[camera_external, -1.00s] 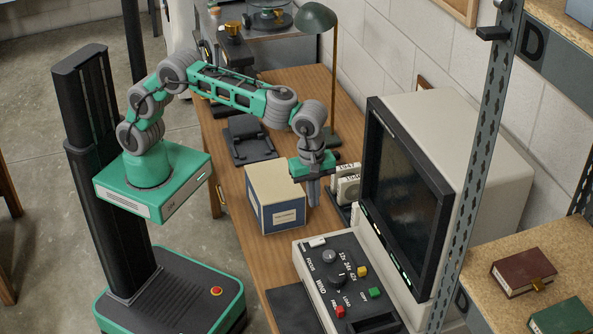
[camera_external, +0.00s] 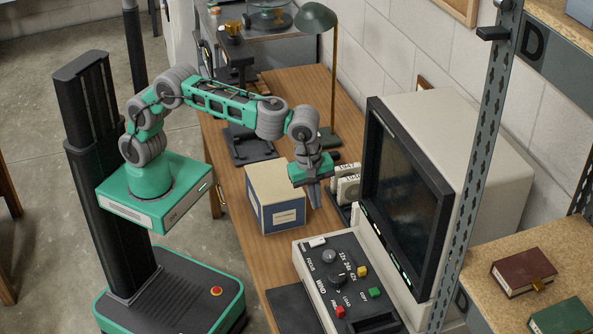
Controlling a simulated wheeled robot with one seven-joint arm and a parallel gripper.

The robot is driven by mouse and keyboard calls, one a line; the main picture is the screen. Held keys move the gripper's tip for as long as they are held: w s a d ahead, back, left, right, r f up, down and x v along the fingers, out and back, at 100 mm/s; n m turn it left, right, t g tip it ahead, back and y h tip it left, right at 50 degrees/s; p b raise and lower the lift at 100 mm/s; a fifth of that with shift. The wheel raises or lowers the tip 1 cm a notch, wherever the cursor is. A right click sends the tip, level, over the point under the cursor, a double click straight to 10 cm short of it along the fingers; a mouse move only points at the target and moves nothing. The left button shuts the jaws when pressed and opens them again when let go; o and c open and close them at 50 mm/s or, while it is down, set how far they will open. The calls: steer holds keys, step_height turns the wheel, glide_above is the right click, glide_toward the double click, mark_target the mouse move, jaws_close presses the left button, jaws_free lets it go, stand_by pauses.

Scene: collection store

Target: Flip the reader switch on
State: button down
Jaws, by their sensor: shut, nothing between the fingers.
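The microfilm-type reader (camera_external: 407,195) stands at the right end of the wooden desk, with a dark screen in a black frame and a beige housing. Its control panel (camera_external: 350,285) lies in front of the screen. The panel carries knobs, a red button (camera_external: 339,312), a yellow button (camera_external: 362,271), a green button (camera_external: 375,293) and a pale rocker-like switch (camera_external: 316,243) at its far left corner. My gripper (camera_external: 315,204) is shut and empty, pointing down above the desk just beyond that corner. It looks apart from the switch; the exact gap cannot be told.
A cream and blue box (camera_external: 277,197) stands close left of my gripper. Labelled film boxes (camera_external: 347,183) stand behind it, left of the screen. A green lamp (camera_external: 316,18) is farther back. A metal post (camera_external: 483,150) rises at the right.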

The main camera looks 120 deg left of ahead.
mark_target(321, 238)
steer(key=f, duration=0.8)
steer(key=w+a+f+p, duration=0.1)
steer(key=f, duration=0.3)
steer(key=shift+w+a+f, duration=0.1)
steer(key=shift+f, duration=0.2)
